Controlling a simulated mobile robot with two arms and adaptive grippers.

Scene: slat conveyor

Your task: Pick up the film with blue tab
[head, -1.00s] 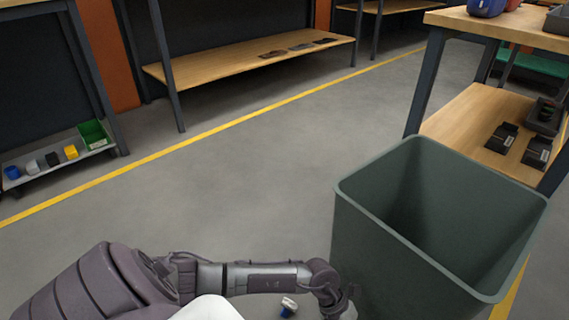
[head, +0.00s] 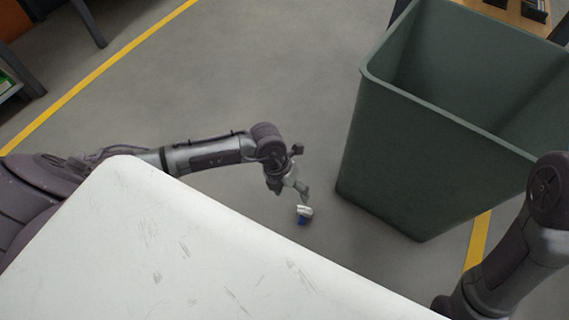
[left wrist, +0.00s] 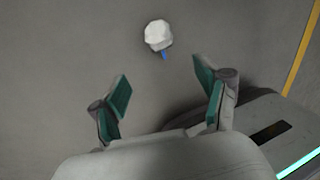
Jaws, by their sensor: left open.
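The film is a small crumpled white piece (head: 306,209) with a blue tab, lying on the grey floor. It also shows in the left wrist view (left wrist: 158,35), with its blue tab pointing down toward the jaws. My left gripper (head: 292,189) is open and empty, just above and beside the film in the head view. In the left wrist view its two green-padded fingers (left wrist: 162,80) are spread apart, and the film lies beyond their tips, roughly centred between them. My right arm shows at the right edge, but its gripper does not show.
A large grey-green open bin (head: 425,145) stands on the floor just right of my left gripper. Yellow floor lines run at left and at right of the bin. A wooden shelf with dark items (head: 530,10) is at the top right.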

